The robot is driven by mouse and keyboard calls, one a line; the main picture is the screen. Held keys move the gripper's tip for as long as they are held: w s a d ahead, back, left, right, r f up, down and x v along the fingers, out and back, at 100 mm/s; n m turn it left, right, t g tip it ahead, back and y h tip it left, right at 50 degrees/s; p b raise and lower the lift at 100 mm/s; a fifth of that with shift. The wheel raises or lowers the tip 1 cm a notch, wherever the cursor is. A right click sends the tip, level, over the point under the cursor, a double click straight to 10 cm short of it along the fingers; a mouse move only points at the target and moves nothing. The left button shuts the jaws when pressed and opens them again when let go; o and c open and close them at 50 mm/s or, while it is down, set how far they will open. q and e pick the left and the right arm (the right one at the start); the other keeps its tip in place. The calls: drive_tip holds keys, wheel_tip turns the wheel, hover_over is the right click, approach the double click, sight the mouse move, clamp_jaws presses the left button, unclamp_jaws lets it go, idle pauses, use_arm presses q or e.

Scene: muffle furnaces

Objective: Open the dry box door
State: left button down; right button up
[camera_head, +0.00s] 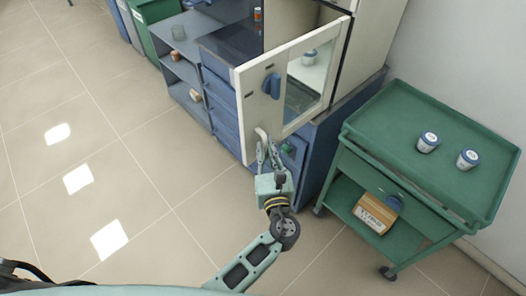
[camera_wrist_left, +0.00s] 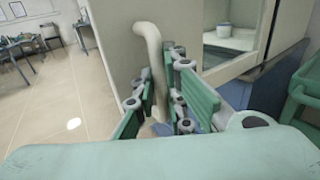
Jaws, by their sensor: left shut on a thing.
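The dry box door (camera_head: 254,104) is a cream panel with a window, a blue knob-like part (camera_head: 272,86) and a curved cream handle (camera_head: 262,134). It stands ajar, swung out from the cream dry box (camera_head: 372,40), whose inside shows above the door. My left gripper (camera_head: 268,150) is shut on the handle near the door's lower left. In the left wrist view the handle (camera_wrist_left: 152,50) runs down between the green finger pads of my left gripper (camera_wrist_left: 160,108), its lower end partly hidden. My right gripper is not in view.
A green cart (camera_head: 370,117) with two small jars on top and a cardboard box (camera_head: 375,213) on its lower shelf stands close on the right. A blue cabinet (camera_head: 220,98) is below the dry box. Open tiled floor (camera_head: 120,140) lies to the left.

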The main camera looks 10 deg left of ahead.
use_arm(q)
drive_tip(key=shift+d+r, duration=0.35)
drive_tip(key=shift+d, duration=0.25)
drive_tip(key=shift+w, duration=0.1)
drive_tip(key=c, duration=2.1)
unclamp_jaws()
drive_tip(key=shift+o, duration=1.4)
drive_tip(key=shift+w+d+f, duration=0.2)
drive_tip(key=shift+w, duration=0.05)
drive_tip(key=v, duration=1.2)
drive_tip(key=shift+s+a, duration=0.2)
drive_tip(key=shift+a, duration=0.1)
drive_tip(key=shift+f, duration=0.15)
